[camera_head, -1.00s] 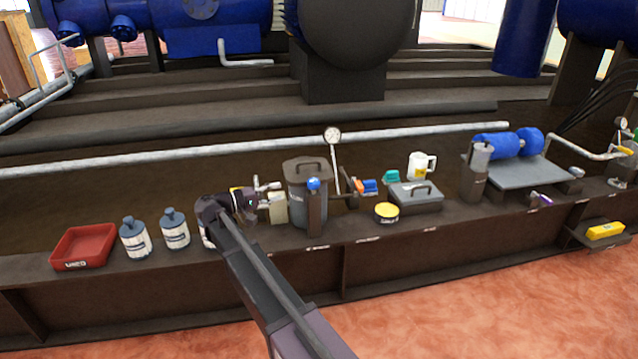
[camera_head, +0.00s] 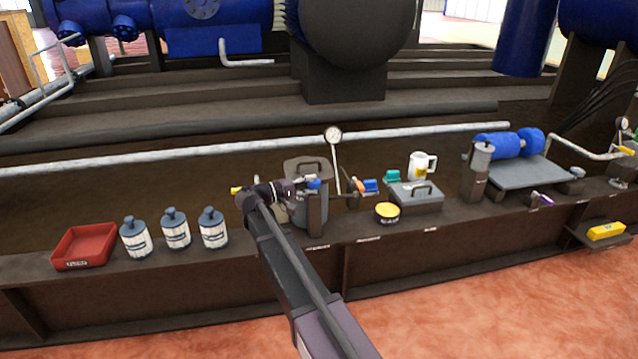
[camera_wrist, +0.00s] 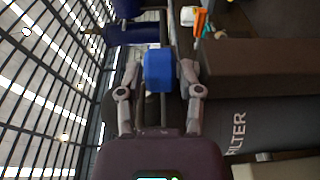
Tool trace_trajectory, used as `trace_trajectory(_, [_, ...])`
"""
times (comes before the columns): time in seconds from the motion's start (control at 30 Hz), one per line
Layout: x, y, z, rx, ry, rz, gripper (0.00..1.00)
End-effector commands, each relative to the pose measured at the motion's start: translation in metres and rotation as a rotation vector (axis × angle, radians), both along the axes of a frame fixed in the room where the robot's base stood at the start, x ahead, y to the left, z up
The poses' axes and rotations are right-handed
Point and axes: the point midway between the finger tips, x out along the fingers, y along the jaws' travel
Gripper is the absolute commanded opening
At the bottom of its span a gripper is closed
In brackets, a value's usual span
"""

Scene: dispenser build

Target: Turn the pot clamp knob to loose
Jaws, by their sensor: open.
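The blue clamp knob (camera_head: 314,184) sits on a dark post (camera_head: 317,215) at the front of the grey lidded pot (camera_head: 293,200). In the wrist view the knob (camera_wrist: 159,72) is a blue block between my two fingers, with a finger on each side. My gripper (camera_head: 306,181) is open at the knob, and it also shows in the wrist view (camera_wrist: 160,66). Whether either finger touches the knob is hard to tell. The pot (camera_wrist: 235,132) lies at the right of the wrist view with lettering that reads "ILTER". My arm hides part of the pot's left side in the head view.
Several white bottles with grey tops (camera_head: 176,230) and a red tray (camera_head: 84,246) stand to the left. A gauge on a stem (camera_head: 333,135) rises behind the pot. A yellow-topped tin (camera_head: 387,213), grey box (camera_head: 416,197) and white mug (camera_head: 421,166) are to the right.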

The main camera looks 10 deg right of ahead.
Motion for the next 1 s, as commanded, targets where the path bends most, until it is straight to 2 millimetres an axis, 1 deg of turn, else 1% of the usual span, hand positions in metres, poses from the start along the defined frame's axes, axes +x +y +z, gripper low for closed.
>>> trace_trajectory(0.03, [0.001, -0.008, 0.000, 0.000, 0.000, -0.002, 0.47])
trace_trajectory(0.1, [0.003, -0.015, 0.000, 0.000, 0.000, -0.003, 0.47])
trace_trajectory(0.3, [0.006, -0.028, 0.000, 0.000, 0.000, -0.001, 0.47])
trace_trajectory(0.67, [0.006, -0.031, 0.000, 0.000, 0.000, -0.002, 0.47])
trace_trajectory(0.7, [0.006, -0.032, 0.000, 0.000, 0.000, -0.002, 0.41])
trace_trajectory(0.77, [0.006, -0.032, 0.000, 0.000, 0.000, -0.002, 0.23])
trace_trajectory(0.8, [0.006, -0.032, 0.000, 0.000, 0.000, -0.002, 0.11])
trace_trajectory(0.83, [0.006, -0.032, 0.000, 0.000, 0.000, -0.002, 0.02])
trace_trajectory(0.87, [0.006, -0.032, 0.000, 0.000, 0.000, -0.002, 0.00])
trace_trajectory(1.0, [0.006, -0.032, 0.000, -0.001, 0.000, 0.000, 0.00])
